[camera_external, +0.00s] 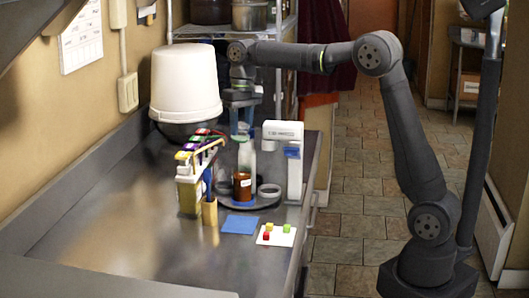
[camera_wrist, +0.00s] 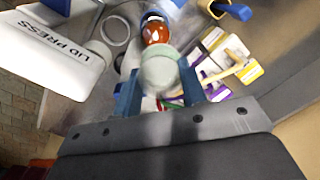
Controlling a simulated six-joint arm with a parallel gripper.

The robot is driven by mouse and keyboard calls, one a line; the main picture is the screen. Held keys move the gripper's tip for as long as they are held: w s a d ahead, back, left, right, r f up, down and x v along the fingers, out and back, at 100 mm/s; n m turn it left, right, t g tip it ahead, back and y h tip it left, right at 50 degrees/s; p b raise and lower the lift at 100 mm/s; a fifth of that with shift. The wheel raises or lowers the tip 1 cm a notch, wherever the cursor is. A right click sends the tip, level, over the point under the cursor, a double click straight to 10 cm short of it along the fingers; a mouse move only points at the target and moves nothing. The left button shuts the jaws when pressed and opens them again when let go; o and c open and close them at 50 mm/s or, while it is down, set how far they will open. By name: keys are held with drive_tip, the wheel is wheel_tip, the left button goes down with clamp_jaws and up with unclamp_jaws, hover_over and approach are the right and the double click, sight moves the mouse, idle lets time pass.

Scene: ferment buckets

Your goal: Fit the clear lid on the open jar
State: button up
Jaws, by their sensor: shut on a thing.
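My gripper (camera_external: 241,133) points down over the back of a dark round tray (camera_external: 226,203). In the wrist view its blue fingers (camera_wrist: 160,88) are shut on a pale, translucent, round-topped thing (camera_wrist: 159,68). It looks like the clear lid or a pale container; I cannot tell which. In the external view a pale upright shape (camera_external: 247,157) shows below the fingers. An amber jar (camera_external: 242,187) with a pale label stands on the tray in front of it. The amber jar also shows just beyond the held thing in the wrist view (camera_wrist: 156,30). Its mouth is not clear.
A pale ring (camera_external: 269,191) lies right of the amber jar. A white lid press (camera_external: 284,131) stands at the right, near the counter edge. A rack with coloured tops (camera_external: 190,190) stands left. A blue mat (camera_external: 239,225) and white board (camera_external: 268,240) lie in front. A white bucket (camera_external: 185,85) stands behind.

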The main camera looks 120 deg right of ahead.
sight(242, 134)
drive_tip(key=m, duration=0.2)
drive_tip(key=f+m, duration=0.1)
drive_tip(key=m, duration=0.2)
drive_tip(key=shift+f+m, duration=0.35)
drive_tip(key=shift+m, duration=0.05)
drive_tip(key=m, duration=0.2)
drive_tip(key=f+m, duration=0.1)
drive_tip(key=m, duration=0.2)
drive_tip(key=shift+f+y, duration=0.2)
drive_tip(key=shift+y, duration=0.2)
drive_tip(key=shift+f, duration=2.6)
drive_tip(key=shift+f, duration=0.55)
drive_tip(key=shift+s+a+f, duration=0.1)
drive_tip(key=shift+f, duration=0.35)
drive_tip(key=o, duration=1.6)
drive_tip(key=shift+r, duration=4.2)
